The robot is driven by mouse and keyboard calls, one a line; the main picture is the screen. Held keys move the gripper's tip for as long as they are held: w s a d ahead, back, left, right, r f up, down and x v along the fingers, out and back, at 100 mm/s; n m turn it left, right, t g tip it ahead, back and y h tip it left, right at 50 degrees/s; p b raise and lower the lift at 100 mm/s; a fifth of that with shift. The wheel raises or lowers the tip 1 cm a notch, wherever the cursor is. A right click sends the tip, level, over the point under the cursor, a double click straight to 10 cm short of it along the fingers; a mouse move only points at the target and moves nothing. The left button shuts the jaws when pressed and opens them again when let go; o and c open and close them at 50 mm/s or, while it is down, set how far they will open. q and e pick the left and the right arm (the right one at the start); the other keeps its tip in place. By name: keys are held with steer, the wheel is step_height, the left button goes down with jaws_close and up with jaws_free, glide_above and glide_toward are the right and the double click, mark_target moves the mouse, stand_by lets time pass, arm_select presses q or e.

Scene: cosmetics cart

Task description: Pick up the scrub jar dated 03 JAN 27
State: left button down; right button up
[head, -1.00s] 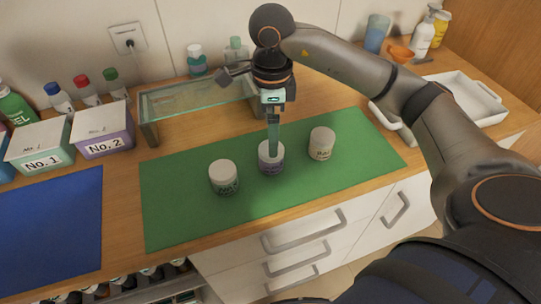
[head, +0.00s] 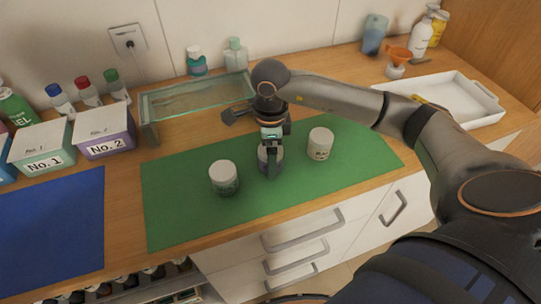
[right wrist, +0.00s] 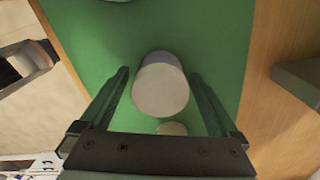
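Three white-lidded jars stand on the green mat (head: 185,225): a left jar with a dark green body (head: 224,178), a middle jar with a purplish body (head: 263,156), and a right pale jar (head: 320,144). Dates on the labels are too small to read. My right gripper (head: 271,160) reaches down over the middle jar and partly hides it. In the right wrist view, the open fingers of the right gripper (right wrist: 159,76) stand on either side of a jar (right wrist: 160,88), with green showing between jar and fingers. My left gripper is not in view.
A glass-walled tray (head: 190,100) lies behind the mat. Boxes No. 1 (head: 42,145) and No. 2 (head: 104,130) stand left, above a blue mat (head: 50,235). A white tray (head: 450,98) is at right. The mat's left part is clear.

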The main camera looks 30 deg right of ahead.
steer(key=c, duration=1.3)
steer(key=shift+r, duration=0.1)
